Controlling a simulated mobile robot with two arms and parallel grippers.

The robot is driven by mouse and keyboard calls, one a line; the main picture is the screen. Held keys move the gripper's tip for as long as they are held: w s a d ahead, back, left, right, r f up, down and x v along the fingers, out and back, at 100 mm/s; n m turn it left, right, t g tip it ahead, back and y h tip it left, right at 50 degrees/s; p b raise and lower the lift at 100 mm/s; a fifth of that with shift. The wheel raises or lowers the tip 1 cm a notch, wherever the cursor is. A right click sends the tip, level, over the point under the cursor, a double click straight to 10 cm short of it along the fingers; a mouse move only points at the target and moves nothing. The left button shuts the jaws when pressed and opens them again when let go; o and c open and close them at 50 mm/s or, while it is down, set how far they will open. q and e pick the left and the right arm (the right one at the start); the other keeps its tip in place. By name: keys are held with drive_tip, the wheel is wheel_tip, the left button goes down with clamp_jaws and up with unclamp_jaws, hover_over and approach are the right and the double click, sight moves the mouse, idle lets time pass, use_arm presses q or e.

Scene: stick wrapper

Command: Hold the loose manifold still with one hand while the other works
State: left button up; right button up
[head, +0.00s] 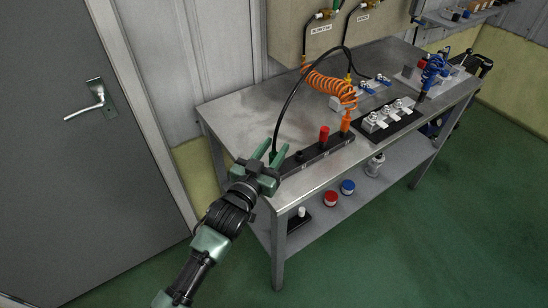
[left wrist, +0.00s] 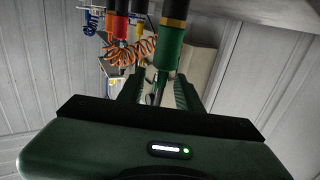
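The black bar-shaped manifold (head: 318,153) lies along the near edge of the metal workbench. It carries a red fitting (head: 323,134), a short black fitting and an orange fitting (head: 345,121). My left gripper (head: 270,152) is at the bar's left end, its green fingers apart. In the left wrist view, the fingers (left wrist: 158,92) also stand apart, with a green connector (left wrist: 170,50) on a black hose between or just beyond them. I cannot tell whether they touch it. The bar's left end is partly hidden by the gripper. My right gripper is not in view.
An orange coiled hose (head: 325,85) and a black hose (head: 283,105) rise from the bar area. A black plate with metal fittings (head: 390,119) lies further right. The workbench (head: 245,110) is bare at the back left. Red and blue caps (head: 348,187) sit on the lower shelf.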

use_arm(q)
drive_tip(key=x, duration=0.3)
drive_tip(key=shift+w, duration=0.2)
drive_tip(key=shift+c, duration=0.3)
clamp_jaws()
